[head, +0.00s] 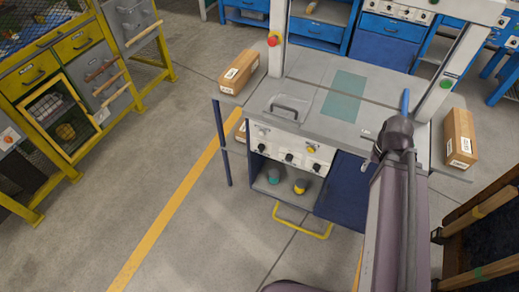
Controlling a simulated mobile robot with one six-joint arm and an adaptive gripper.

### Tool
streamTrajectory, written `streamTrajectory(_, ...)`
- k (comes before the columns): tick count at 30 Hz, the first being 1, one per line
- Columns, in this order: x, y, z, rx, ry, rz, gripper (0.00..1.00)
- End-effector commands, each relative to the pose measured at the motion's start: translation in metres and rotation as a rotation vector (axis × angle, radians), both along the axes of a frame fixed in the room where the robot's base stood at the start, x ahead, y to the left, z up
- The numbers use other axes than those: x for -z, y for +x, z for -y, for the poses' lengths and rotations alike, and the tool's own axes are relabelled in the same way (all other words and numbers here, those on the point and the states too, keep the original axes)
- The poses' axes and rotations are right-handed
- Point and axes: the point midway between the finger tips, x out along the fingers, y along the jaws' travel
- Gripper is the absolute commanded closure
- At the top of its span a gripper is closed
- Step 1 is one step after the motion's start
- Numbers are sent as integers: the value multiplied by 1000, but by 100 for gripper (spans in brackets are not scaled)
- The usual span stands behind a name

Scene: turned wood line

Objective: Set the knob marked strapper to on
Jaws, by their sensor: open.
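A white control panel (290,152) is on the front of the grey-topped machine bench, below the tabletop. It carries several small knobs in two rows. The lower row has dark knobs, among them a left one (264,147), a middle one (289,157) and a right one (317,167). The markings are too small to read, so I cannot tell which knob is the strapper or how it is set. My arm rises at the right and covers part of the bench's right side. I cannot make out my gripper's fingers.
Cardboard boxes sit on side shelves left (239,72) and right (460,138). A red button (273,39) and a green button (446,84) are on the frame posts. A yellow rail (303,222) juts out low in front. The floor at left is clear up to yellow drawer racks.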

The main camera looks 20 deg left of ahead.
Motion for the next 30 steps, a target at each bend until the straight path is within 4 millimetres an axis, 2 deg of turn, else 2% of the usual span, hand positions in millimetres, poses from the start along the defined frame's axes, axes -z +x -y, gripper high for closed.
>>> streamTrajectory(2, 0, 0, 0, 0, 0, 0, 43)
streamTrajectory(5, 1, 0, 0, -1, -1, 0, 16)
streamTrajectory(10, 8, 2, -3, -28, -17, 7, 16)
streamTrajectory(14, 22, 7, -7, -83, -53, 19, 16)
streamTrajectory(20, 55, 19, -21, -229, -152, 50, 16)
streamTrajectory(30, 112, 44, -56, -573, -380, 108, 16)
